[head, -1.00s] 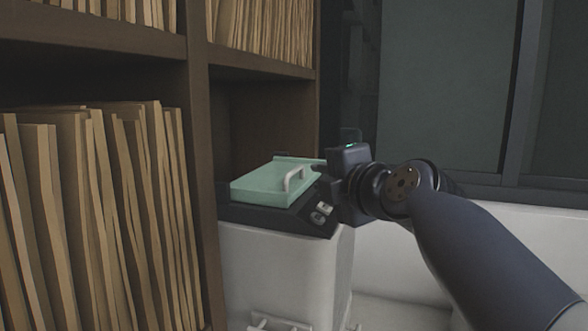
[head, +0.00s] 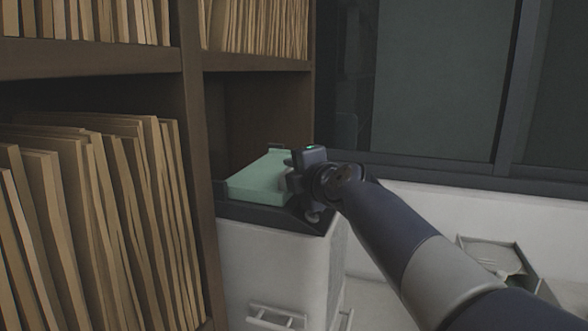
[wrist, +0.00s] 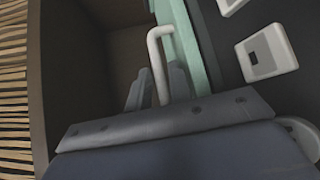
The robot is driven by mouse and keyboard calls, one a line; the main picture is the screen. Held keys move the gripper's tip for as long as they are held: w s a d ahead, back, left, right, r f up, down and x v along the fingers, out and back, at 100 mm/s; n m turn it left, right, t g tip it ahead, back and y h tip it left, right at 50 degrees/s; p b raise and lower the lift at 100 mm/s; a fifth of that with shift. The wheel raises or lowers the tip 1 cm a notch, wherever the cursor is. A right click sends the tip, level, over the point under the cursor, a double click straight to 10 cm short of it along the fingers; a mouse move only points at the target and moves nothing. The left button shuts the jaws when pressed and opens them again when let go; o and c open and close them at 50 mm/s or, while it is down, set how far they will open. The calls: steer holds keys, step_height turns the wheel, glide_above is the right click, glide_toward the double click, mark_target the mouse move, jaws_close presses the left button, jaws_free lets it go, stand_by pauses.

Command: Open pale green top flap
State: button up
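The pale green top flap (head: 256,181) lies down flat on top of the white machine (head: 262,262). In the wrist view a strip of the flap (wrist: 187,40) shows at the top, with its white bar handle (wrist: 157,48) beside it. My gripper (head: 291,176) is at the right side of the flap, at the handle, which it mostly hides in the head view. In the wrist view the fingers (wrist: 160,88) stand on either side of the handle and look apart. Whether they touch it is hard to tell.
A dark panel with pale switches (wrist: 267,53) lies to the right of the flap. A wooden shelf (head: 192,120) full of folders stands close on the left. A dark-framed window (head: 435,85) is behind, and an open box (head: 492,258) sits at the lower right.

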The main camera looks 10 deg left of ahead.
jaws_close()
